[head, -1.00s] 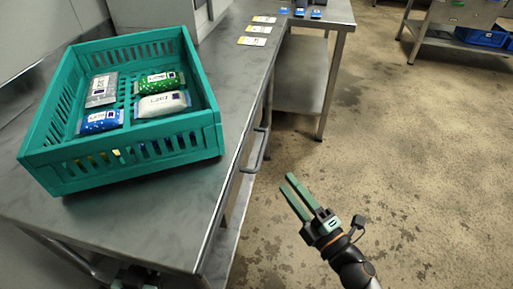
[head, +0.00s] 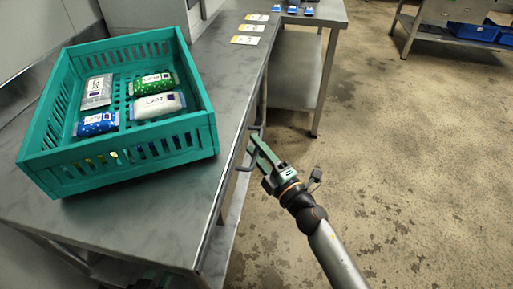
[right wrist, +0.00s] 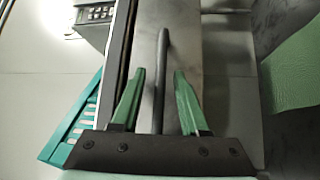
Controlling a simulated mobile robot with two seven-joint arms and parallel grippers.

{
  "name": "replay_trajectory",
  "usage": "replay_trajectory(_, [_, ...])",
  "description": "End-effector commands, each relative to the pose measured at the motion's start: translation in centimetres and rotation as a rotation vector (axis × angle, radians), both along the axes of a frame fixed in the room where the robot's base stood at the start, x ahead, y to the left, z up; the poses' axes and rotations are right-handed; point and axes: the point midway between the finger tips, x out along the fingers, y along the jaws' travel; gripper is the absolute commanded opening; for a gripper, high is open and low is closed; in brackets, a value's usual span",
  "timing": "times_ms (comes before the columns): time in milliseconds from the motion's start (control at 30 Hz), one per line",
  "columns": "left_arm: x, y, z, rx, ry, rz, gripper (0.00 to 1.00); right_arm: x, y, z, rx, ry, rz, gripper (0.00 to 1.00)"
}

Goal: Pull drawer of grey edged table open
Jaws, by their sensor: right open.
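The grey edged table (head: 190,205) runs along the left of the head view, with a steel top. Its drawer handle (head: 243,168) is a bar on the right side of the table. The drawer looks closed; its front is mostly hidden below the edge. My right gripper (head: 254,150) is open at the handle. In the right wrist view, the handle bar (right wrist: 162,60) lies between the two green fingers of the right gripper (right wrist: 160,72), with a gap on each side. A dark and green part at the bottom edge of the head view may be my left gripper (head: 150,279).
A teal crate (head: 130,165) with several labelled packets stands on the table. Flat labelled cards (head: 247,40) lie farther back. A second steel table (head: 318,20) adjoins at the back. The floor (head: 400,170) to the right is clear.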

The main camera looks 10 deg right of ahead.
Motion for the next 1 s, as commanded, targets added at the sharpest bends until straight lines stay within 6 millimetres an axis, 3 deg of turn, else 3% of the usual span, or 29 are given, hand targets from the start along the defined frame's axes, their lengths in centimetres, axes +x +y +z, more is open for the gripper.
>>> replay_trajectory(200, [-0.02, 0.01, -0.04, -0.001, 0.001, 0.0, 0.3, 0.01, 0.03, -0.01, 0.001, 0.0, 0.0, 0.44])
replay_trajectory(600, [-0.03, 0.01, -0.06, -0.001, 0.001, 0.0, 0.3, -0.02, 0.02, -0.01, 0.001, 0.0, 0.0, 0.0])
replay_trajectory(1000, [-0.03, 0.0, -0.06, -0.001, 0.001, 0.0, 0.3, -0.02, 0.01, -0.02, 0.001, 0.0, 0.0, 0.0])
